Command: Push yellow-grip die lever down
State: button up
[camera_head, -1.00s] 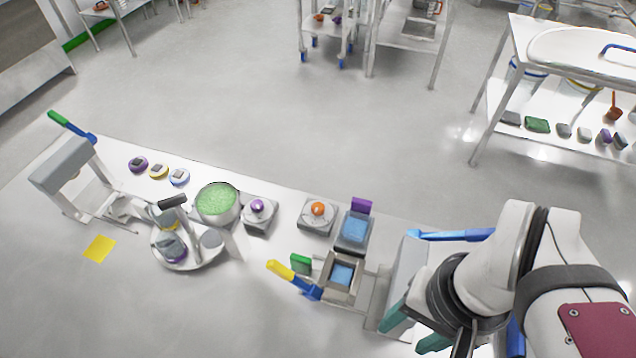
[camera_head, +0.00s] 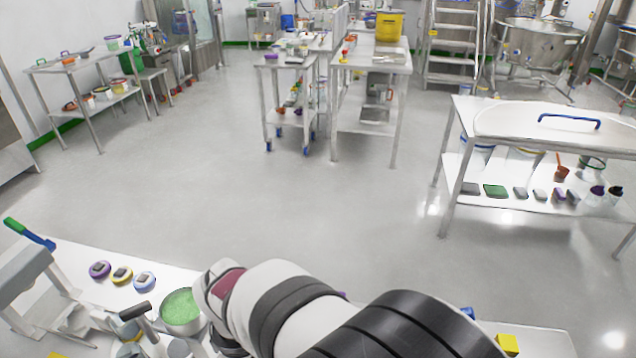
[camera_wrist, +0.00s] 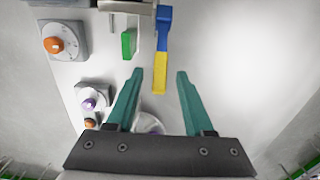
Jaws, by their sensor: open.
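The yellow-grip die lever (camera_wrist: 160,72) shows in the wrist view, with a blue arm above its yellow grip. My gripper (camera_wrist: 160,75) is open, with its two teal fingers apart. In the picture the yellow grip lies between the fingertips, with a gap on each side. I cannot tell the height between fingers and grip, and nothing is held. In the head view my arm hides the lever and the gripper.
A green block (camera_wrist: 128,43) stands just left of the lever. An orange-knobbed box (camera_wrist: 53,45) and a purple-knobbed one (camera_wrist: 90,103) are further left. A bowl of green granules (camera_head: 181,308) and a green-handled lever (camera_head: 30,234) show in the head view.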

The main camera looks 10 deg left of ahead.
jog(key=shift+f, duration=0.95)
grip_shut()
dwell(0.7)
